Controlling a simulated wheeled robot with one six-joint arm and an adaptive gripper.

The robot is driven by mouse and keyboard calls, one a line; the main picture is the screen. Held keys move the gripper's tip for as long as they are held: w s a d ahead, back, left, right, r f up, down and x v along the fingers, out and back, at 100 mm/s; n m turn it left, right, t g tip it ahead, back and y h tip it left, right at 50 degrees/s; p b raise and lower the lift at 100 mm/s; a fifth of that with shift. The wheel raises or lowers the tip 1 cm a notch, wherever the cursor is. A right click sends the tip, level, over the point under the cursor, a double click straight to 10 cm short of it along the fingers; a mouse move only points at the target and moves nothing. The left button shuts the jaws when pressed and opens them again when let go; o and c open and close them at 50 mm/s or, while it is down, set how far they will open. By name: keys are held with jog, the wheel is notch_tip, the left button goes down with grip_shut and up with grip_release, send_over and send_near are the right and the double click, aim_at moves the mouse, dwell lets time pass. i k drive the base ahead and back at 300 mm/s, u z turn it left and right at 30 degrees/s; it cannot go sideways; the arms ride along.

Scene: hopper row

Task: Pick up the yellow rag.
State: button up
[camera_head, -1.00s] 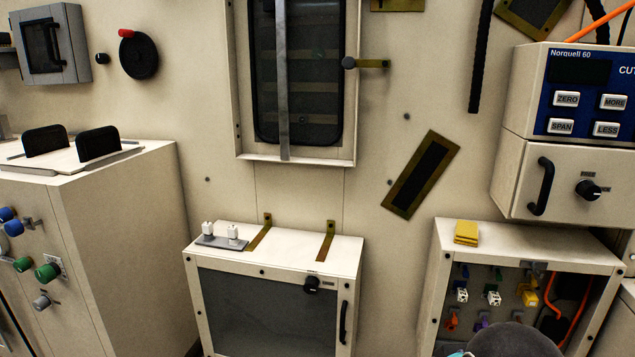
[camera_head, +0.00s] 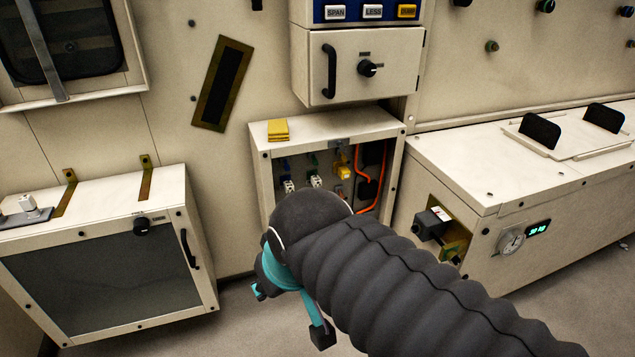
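The yellow rag (camera_head: 278,130) is a small folded stack. It lies flat on the top left of an open-fronted cream cabinet (camera_head: 335,132) near the middle of the picture. My gripper (camera_head: 290,312) hangs at the end of my dark ribbed arm, below and in front of that cabinet. Teal parts and dark fingertips show, and they look spread apart with nothing between them. The gripper is well below the rag and apart from it. My arm's rounded joint hides the lower front of the cabinet.
Coloured plugs and orange cables (camera_head: 370,175) fill the open cabinet. A control box with a black handle (camera_head: 330,70) hangs above it. A windowed cabinet (camera_head: 175,190) stands at left. A low machine with a gauge (camera_head: 480,180) stands at right. Bare floor shows between them.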

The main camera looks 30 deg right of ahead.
aim_at(278, 129)
jog(key=z, duration=3.6)
jog(key=k, duration=1.5)
jog(key=u, duration=1.95)
